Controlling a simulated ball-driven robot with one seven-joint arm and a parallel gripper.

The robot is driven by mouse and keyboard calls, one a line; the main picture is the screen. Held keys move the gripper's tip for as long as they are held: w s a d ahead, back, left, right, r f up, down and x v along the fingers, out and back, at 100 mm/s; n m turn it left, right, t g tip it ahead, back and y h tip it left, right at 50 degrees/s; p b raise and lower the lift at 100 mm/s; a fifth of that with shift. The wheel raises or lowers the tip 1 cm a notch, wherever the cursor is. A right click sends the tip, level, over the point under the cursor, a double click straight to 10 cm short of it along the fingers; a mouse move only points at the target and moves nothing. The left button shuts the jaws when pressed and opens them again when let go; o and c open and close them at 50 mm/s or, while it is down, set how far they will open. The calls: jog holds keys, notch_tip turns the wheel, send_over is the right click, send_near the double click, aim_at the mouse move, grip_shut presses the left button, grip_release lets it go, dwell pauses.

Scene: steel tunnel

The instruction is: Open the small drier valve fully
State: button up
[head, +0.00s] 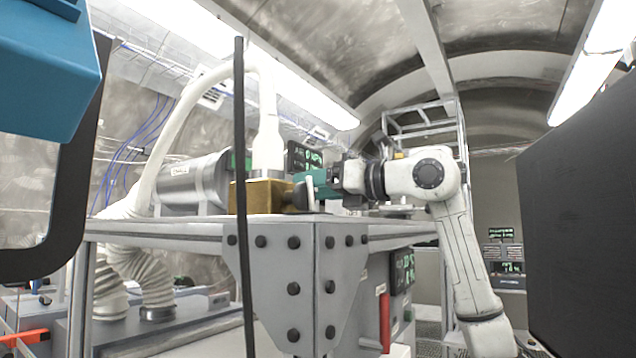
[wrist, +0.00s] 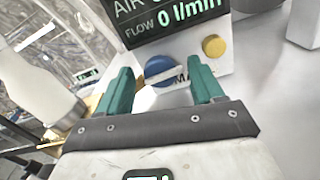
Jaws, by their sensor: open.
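A round blue knob (wrist: 160,69) sits on a pale panel in the wrist view, beside a partly covered label starting "MA". I take it for the small drier valve, but no name on it is readable. My gripper (wrist: 159,67) is open, its two teal fingers on either side of the knob in the picture. I cannot tell whether they touch it. A display (wrist: 175,18) above the knob reads flow 0 l/min. In the head view my gripper (head: 309,184) is at the bench beside a brass-coloured block (head: 262,196); the knob is hidden there.
A yellow button (wrist: 214,45) is right of the knob. A dark upright bar (head: 241,130) crosses the head view. A large black panel (head: 580,220) fills the right.

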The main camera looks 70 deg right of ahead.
jog(key=shift+c, duration=0.4)
jog(key=c, duration=1)
jog(key=shift+n, duration=0.3)
jog(key=n+b, duration=0.2)
jog(key=n, duration=0.1)
jog(key=shift+f+n, duration=0.1)
jog(key=shift+n, duration=0.3)
jog(key=n+b, duration=0.1)
jog(key=n, duration=0.3)
jog(key=shift+a+n, duration=0.15)
jog(key=shift+n, duration=0.15)
jog(key=n+b, duration=0.1)
jog(key=n, duration=0.3)
jog(key=shift+a+n+b, duration=0.1)
jog(key=shift+n+b, duration=0.4)
jog(key=shift+n, duration=1.4)
jog(key=shift+w+f, duration=0.1)
